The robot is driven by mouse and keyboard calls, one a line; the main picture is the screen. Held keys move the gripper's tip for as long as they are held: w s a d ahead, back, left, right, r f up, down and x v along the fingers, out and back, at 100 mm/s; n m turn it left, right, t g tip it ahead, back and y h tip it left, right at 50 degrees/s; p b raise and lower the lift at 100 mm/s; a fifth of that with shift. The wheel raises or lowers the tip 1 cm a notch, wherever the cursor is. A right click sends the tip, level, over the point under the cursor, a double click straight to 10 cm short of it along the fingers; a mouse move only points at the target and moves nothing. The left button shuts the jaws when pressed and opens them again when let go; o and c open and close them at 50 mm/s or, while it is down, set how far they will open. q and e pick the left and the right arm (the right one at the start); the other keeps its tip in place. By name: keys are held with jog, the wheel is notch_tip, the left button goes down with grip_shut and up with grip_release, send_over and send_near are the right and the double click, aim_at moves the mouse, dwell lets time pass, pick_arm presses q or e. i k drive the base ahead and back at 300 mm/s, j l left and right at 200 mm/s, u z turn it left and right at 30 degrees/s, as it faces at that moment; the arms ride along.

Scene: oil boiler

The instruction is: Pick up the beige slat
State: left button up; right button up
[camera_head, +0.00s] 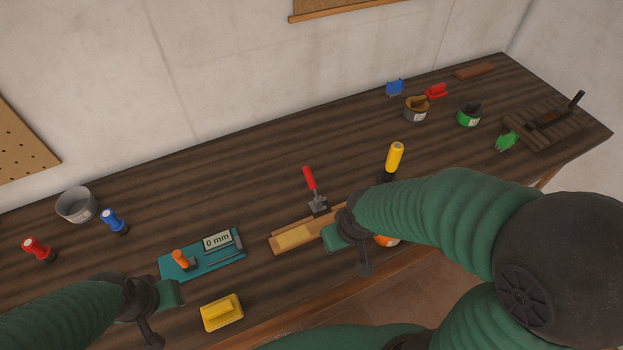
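A light beige slat (293,237) lies on a longer tan wooden piece (277,249) near the front middle of the bench. My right gripper (356,252) is at the right end of this wooden piece and covers part of it. Whether it touches the wood, and how its fingers stand, I cannot tell. My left gripper (158,312) is at the lower left, in front of the teal mat and apart from the slat. Its fingers are partly hidden, and I see nothing held in it.
The teal mat (208,265) holds an orange-handled tool and a "0 mm" display. A yellow block (221,312) lies near the front edge. A red-handled tool (313,190) stands behind the slat; a yellow-handled tool (394,158) is to its right. The bench's back middle is clear.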

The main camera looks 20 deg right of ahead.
aim_at(291, 238)
jog(key=l+u, duration=0.4)
jog(key=k+l+u, duration=0.1)
jog(key=l+u, duration=0.3)
jog(key=k+l+u, duration=0.15)
jog(key=l+u, duration=0.25)
